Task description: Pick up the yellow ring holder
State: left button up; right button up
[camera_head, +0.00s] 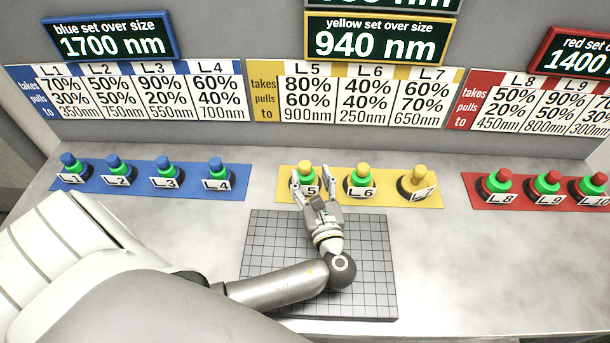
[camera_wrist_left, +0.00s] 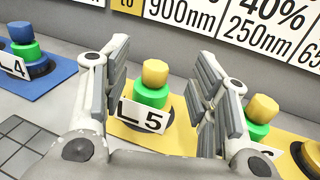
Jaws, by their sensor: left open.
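A yellow mat (camera_head: 334,192) at the back of the table holds holders L5 (camera_head: 307,170), L6 (camera_head: 361,174) and L7 (camera_head: 415,180). L5 and L6 have a yellow knob, a green ring and a dark base. L7 has a yellow knob on a black base, with no green seen. My left gripper (camera_head: 312,183) is open at L5 and partly covers it. In the left wrist view, L5 (camera_wrist_left: 154,85) stands upright between the open fingers (camera_wrist_left: 163,65), with no clear contact; its depth between them is hard to judge. L6 (camera_wrist_left: 258,117) is just outside the right finger.
A blue mat (camera_head: 140,181) with several blue-topped holders lies left. A red mat (camera_head: 520,205) with red-topped ones lies right. A grey gridded plate (camera_head: 270,235) lies under my left arm. Signs line the wall behind. The table is clear at front right.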

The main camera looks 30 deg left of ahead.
aim_at(306, 170)
pick_arm(q)
notch_tip(306, 170, down, 2)
jog(key=shift+f+b, duration=0.25)
jog(key=shift+b, duration=0.7)
jog(key=shift+w+a+f+b, duration=0.2)
jog(key=shift+b, duration=0.15)
jog(key=shift+w+a+r, duration=0.15)
jog(key=shift+w+a, duration=0.25)
jog(key=shift+a, duration=0.05)
jog(key=shift+w+a, duration=0.25)
jog(key=b+x, duration=0.2)
jog(key=x, duration=0.2)
jog(key=shift+w+a, duration=0.4)
jog(key=shift+r, duration=0.1)
pick_arm(e)
notch_tip(306, 170, down, 6)
pick_arm(q)
jog(key=shift+c, duration=0.2)
pick_arm(e)
jog(key=shift+a, duration=0.1)
pick_arm(q)
grip_shut()
pick_arm(e)
jog(key=shift+a, duration=0.1)
